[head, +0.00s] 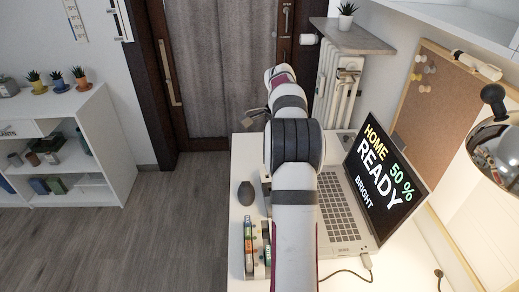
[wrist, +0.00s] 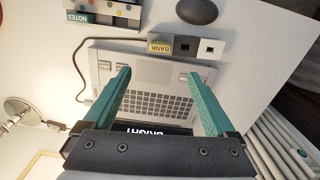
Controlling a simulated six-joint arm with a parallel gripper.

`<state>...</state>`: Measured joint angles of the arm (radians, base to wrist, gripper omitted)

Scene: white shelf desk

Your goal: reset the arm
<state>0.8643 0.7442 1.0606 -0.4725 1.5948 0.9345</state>
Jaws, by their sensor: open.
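My gripper (wrist: 158,77) shows in the wrist view as two green fingers, spread wide apart with nothing between them. It is above the laptop (wrist: 158,103), whose keyboard shows between the fingers, and I see no contact. In the head view my white and dark arm reaches over the desk, left of the laptop's keyboard (head: 343,205). The gripper itself cannot be made out clearly there. The laptop screen (head: 385,178) reads "HOME READY", "50 %" and "BRIGHT".
A dark mouse (head: 247,193) and an organizer (head: 258,250) lie on the desk's left side. A block marked "BANK" (wrist: 160,46) sits beside the laptop. A lamp (head: 495,145) and corkboard (head: 418,105) stand at right. A radiator (head: 338,85) is behind. Floor at left is clear.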

